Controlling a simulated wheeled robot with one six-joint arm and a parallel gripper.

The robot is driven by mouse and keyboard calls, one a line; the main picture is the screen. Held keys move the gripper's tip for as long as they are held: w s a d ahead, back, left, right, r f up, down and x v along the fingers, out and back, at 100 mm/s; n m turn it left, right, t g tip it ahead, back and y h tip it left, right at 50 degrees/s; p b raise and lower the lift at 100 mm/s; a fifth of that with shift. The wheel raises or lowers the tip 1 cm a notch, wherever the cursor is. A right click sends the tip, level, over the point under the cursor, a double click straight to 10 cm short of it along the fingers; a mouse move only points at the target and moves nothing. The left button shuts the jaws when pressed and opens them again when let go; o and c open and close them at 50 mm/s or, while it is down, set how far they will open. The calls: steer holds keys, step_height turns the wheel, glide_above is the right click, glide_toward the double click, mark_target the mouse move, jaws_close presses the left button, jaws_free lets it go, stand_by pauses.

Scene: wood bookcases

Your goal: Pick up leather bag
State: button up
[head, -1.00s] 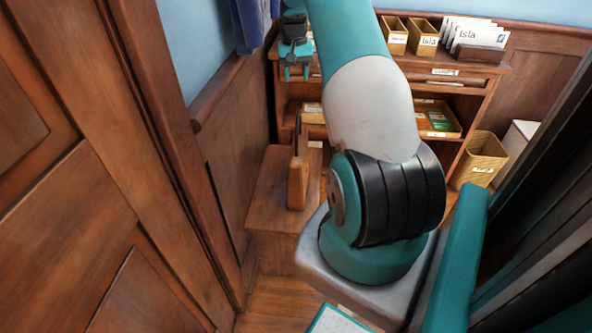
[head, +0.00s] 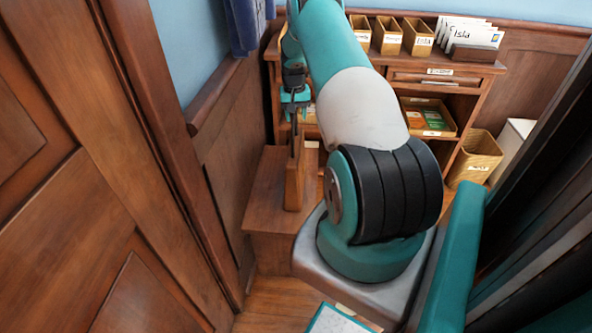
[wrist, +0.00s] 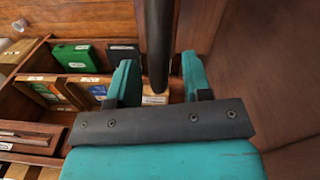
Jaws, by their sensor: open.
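A narrow brown upright thing, seen edge-on, stands on a wooden step; it looks like the leather bag (head: 294,184). A thin dark upright part, apparently its handle, rises from its top towards my gripper (head: 295,98). In the wrist view, a dark strap-like bar (wrist: 159,42) runs down between the two teal fingers of my gripper (wrist: 158,65). The fingers are open, with a gap visible on each side of the bar. The bag's body cannot be made out clearly in the wrist view.
The wooden step (head: 268,217) stands against the panelled left wall. Behind it is a bookcase (head: 481,89) with boxes and envelopes on top and a tray (head: 427,117) on a shelf. A blue cloth (head: 245,25) hangs above.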

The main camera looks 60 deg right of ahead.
jaws_close()
stand_by(1.4)
